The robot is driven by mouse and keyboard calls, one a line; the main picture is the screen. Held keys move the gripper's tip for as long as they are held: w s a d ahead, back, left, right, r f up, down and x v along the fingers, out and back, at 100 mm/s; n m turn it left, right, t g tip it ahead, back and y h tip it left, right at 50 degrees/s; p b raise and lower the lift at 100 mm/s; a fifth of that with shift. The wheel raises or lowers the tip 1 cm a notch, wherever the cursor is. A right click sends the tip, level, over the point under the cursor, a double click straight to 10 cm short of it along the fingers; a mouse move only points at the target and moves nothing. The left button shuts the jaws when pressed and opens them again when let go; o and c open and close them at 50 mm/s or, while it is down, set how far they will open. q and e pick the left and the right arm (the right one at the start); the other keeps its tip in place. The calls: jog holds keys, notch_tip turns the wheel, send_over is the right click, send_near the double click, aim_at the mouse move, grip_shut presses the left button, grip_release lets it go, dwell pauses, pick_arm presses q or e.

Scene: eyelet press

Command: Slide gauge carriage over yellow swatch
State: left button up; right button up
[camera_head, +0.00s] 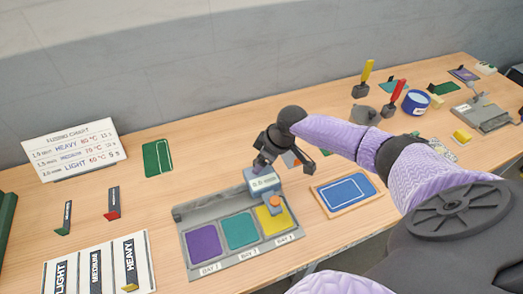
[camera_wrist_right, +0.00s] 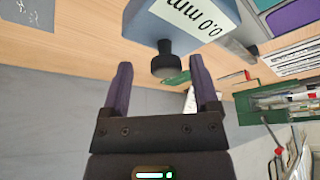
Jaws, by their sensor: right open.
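My left gripper is not in view.
A blue-and-white card on a wooden board (camera_head: 346,192) lies right of the tray. A fusing chart (camera_head: 72,150) stands at the back left. Red and yellow-handled tools (camera_head: 393,99) stand at the back right.

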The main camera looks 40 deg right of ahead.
jog(key=shift+a, duration=0.1)
jog(key=shift+r, duration=0.2)
jog(key=p+v, duration=0.2)
jog(key=v, duration=0.7)
jog(key=shift+r, duration=0.25)
jog(key=shift+s, duration=0.15)
